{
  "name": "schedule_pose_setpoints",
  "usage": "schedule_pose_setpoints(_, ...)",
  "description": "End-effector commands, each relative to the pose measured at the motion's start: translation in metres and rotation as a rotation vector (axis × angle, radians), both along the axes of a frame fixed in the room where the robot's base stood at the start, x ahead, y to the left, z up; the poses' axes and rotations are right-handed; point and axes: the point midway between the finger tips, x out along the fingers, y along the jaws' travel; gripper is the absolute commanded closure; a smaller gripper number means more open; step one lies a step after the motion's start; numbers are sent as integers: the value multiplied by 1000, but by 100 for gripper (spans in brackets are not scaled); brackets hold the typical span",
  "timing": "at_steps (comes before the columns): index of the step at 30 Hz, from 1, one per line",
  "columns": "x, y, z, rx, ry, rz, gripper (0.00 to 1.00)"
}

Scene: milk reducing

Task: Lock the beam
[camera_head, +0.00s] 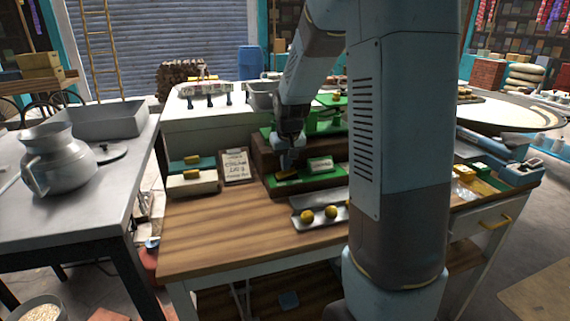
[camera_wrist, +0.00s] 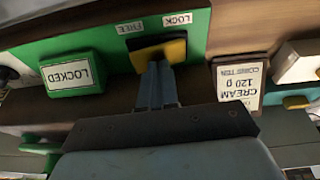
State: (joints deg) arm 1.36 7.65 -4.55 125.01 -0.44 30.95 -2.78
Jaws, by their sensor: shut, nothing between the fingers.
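A green panel (camera_wrist: 100,48) carries a small yellow block (camera_wrist: 175,50) over a dark slot, with FREE (camera_wrist: 130,28) and LOCK (camera_wrist: 178,19) labels beside it. The yellow block sits nearer the LOCK label. A green block (camera_wrist: 74,74) with a white LOCKED sign stands to the left in the wrist view. My gripper (camera_wrist: 155,68) is shut, its fingertips at the yellow block with nothing between them; I cannot tell whether they touch. In the head view my gripper (camera_head: 287,165) points down at the green panel (camera_head: 297,180). I cannot make out the beam for certain.
A card marked CREAM 120 g (camera_wrist: 240,85) stands right of the panel; it shows left of it in the head view (camera_head: 235,166). A metal tray (camera_head: 306,222) with yellow balls lies in front. The wooden tabletop (camera_head: 215,235) is clear at front left.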

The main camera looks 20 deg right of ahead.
Motion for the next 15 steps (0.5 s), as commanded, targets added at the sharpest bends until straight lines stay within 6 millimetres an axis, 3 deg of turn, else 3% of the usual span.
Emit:
schedule_pose_setpoints(8,0,1,3,0,-1,1,100)
schedule_pose_setpoints(15,1,7,35,0,-4,-1,100)
